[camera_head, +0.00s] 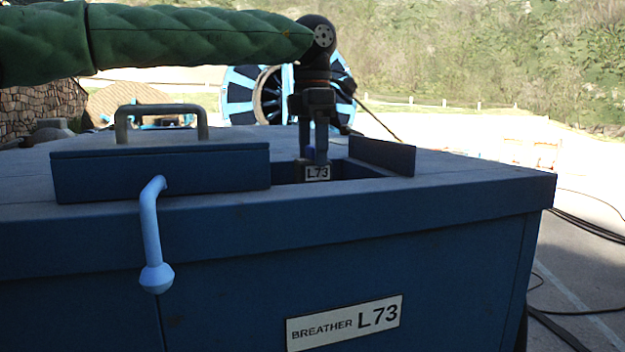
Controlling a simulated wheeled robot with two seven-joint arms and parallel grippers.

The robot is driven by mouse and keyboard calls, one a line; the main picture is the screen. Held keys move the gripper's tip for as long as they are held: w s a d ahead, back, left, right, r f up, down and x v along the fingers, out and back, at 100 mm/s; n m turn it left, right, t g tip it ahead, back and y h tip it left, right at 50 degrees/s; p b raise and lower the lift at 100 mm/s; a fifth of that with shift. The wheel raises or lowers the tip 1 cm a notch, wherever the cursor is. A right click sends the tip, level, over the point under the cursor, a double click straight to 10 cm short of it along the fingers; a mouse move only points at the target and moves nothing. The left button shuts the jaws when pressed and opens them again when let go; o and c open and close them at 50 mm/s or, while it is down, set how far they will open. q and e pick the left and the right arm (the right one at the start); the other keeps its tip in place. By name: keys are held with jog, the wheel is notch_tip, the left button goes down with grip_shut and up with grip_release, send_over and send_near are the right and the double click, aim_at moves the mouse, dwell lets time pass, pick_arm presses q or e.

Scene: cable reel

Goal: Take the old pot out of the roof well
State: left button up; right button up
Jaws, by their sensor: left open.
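The roof well (350,172) is a dark opening in the top of a blue cabinet, between two raised blue plates. A small plate marked L73 (317,173) shows in the well, below my left gripper. I cannot tell whether it is on the old pot or on something else, and the pot's shape is mostly hidden. My left gripper (314,155) points down at the well, with its fingertips just above the L73 plate. It is open; whether it touches anything is unclear. My right gripper is not in view.
The blue cabinet (230,270) bears a BREATHER L73 sign (344,322). A wide raised plate (100,174), a smaller one (382,155), a grey handle (160,110) and a light-blue lever (152,225) stand around the well. A cable reel (240,95) is behind.

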aim_at(313, 163)
pick_arm(q)
jog(key=shift+s+f+b, duration=0.15)
jog(key=shift+s+f, duration=0.05)
jog(key=shift+f, duration=0.55)
jog(key=shift+s+f+b, duration=0.15)
jog(key=shift+f, duration=0.55)
jog(key=shift+w, duration=0.1)
jog(key=c, duration=1.2)
